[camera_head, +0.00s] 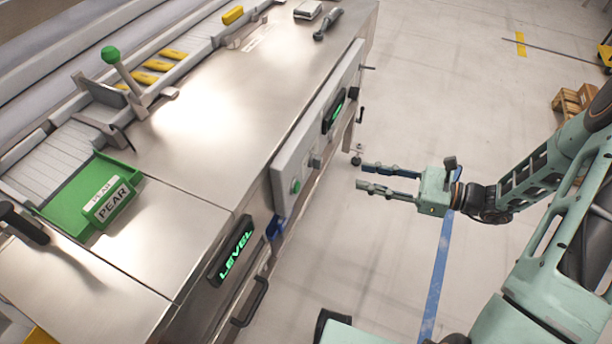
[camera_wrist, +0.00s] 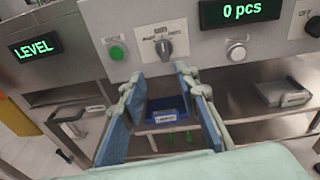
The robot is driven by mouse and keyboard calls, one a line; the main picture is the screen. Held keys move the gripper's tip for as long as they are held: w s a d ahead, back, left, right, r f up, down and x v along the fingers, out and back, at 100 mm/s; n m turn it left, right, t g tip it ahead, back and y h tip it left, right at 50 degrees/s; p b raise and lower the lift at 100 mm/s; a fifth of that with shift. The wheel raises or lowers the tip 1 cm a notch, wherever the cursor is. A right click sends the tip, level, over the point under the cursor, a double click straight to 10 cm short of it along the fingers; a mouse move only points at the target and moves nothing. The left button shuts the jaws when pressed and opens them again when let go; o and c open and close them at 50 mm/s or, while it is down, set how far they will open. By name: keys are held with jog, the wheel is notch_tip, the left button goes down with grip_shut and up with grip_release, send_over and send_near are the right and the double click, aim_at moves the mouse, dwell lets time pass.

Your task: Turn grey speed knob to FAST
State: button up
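The grey speed knob (camera_wrist: 164,46) is on the front control panel, between a green button and a white button. Its grip stands roughly upright, toward the top label, which seems to read MID; the small side labels are too blurred to read surely. In the head view the knob (camera_head: 316,162) is small on the panel's front face. My gripper (camera_head: 362,176) is in front of the panel, apart from it, with two fingers spread and nothing between them. In the wrist view my gripper (camera_wrist: 158,76) has its fingertips below the knob, one to each side.
A LEVEL display (camera_wrist: 35,46) is at left. A blue bin (camera_wrist: 166,111) sits below.

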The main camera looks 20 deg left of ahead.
aim_at(316, 162)
jog(key=w+a+m+t+y+b, duration=0.1)
jog(key=a, duration=1)
jog(key=shift+a+b, duration=0.3)
jog(key=shift+a, duration=0.05)
grip_shut()
